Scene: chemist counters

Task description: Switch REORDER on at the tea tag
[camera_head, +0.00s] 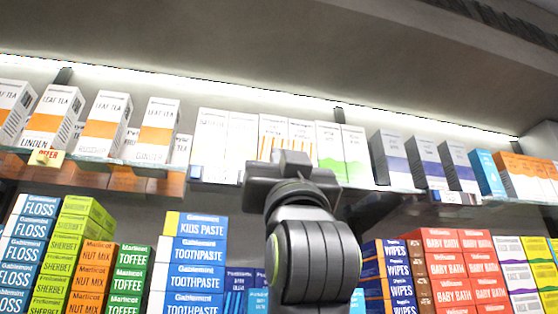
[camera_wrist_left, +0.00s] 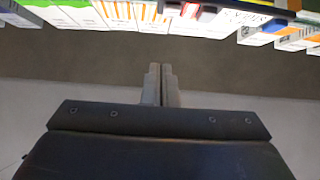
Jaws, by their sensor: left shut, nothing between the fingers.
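White and orange leaf tea boxes (camera_head: 103,115) stand on the upper shelf at the left. A yellow OFFER tag (camera_head: 46,158) sits on the shelf edge below them. A small blue-and-white tag (camera_head: 195,173) is on the edge further right, its details too small to read. I cannot make out a REORDER switch. My left gripper (camera_head: 290,157) is in front of the shelf's middle, right of the tea, before white boxes with orange stripes. In the left wrist view its fingers (camera_wrist_left: 161,85) are closed together, empty. My right gripper is not seen.
Another small tag (camera_head: 443,196) is on the shelf edge at the right. Lower rows hold floss (camera_head: 30,230), toothpaste (camera_head: 196,251) and baby bath boxes (camera_head: 450,265). In the left wrist view, shelf goods (camera_wrist_left: 120,14) line the top edge, with bare floor-like surface nearer.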

